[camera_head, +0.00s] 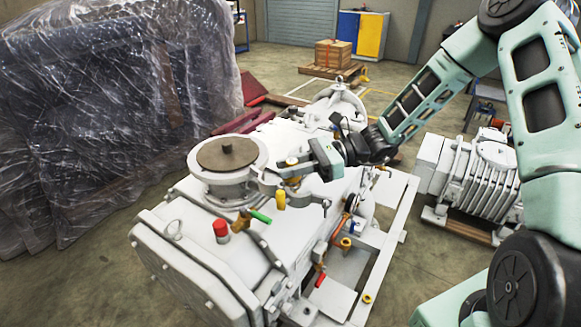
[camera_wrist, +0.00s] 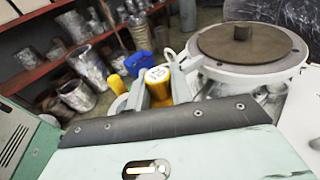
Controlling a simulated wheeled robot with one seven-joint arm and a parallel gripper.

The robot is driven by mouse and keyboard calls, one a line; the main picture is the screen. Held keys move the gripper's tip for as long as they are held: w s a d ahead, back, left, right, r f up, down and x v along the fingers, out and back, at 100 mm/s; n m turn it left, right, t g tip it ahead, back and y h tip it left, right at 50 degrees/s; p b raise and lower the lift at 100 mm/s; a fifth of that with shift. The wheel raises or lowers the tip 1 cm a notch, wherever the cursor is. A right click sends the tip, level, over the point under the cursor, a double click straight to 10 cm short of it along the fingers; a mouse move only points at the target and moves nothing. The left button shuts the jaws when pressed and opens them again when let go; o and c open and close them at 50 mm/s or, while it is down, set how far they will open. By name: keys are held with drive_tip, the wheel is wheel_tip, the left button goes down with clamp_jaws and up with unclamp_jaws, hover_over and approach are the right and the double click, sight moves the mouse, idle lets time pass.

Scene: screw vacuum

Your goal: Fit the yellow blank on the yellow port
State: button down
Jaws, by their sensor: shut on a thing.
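My gripper (camera_head: 293,171) reaches in from the right over the white vacuum pump, beside its round top flange. It is shut on the yellow blank (camera_wrist: 158,82), a short yellow cylinder with a marked white end, which sits between the grey fingers in the wrist view. A yellow grip-like piece (camera_head: 280,200) stands just below the gripper. I cannot tell which opening is the yellow port; it may be hidden by the gripper. I cannot tell whether the blank touches the pump.
The round flange with a brown disc (camera_head: 228,153) rises left of my gripper. Red (camera_head: 221,230) and green (camera_head: 260,216) pieces stick out in front. A yellow ring (camera_head: 346,242) sits lower right. A plastic-wrapped machine (camera_head: 110,110) stands left; another pump (camera_head: 480,175) stands right.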

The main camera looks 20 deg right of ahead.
drive_tip(key=shift+f, duration=0.25)
drive_tip(key=shift+f, duration=0.15)
drive_tip(key=shift+s+d+f, duration=0.1)
drive_tip(key=shift+s+f, duration=0.1)
drive_tip(key=shift+f, duration=0.4)
drive_tip(key=c, duration=1.5)
unclamp_jaws()
drive_tip(key=shift+f+b, duration=0.15)
drive_tip(key=shift+b, duration=0.15)
drive_tip(key=shift+s, duration=0.1)
drive_tip(key=shift+r, duration=0.65)
drive_tip(key=d, duration=0.4)
drive_tip(key=d+r+b, duration=0.1)
drive_tip(key=d, duration=0.2)
drive_tip(key=s+d+r, duration=0.1)
drive_tip(key=d, duration=0.3)
drive_tip(key=shift+s+d+r+b, duration=0.1)
drive_tip(key=shift+d+b, duration=0.2)
drive_tip(key=shift+b, duration=0.1)
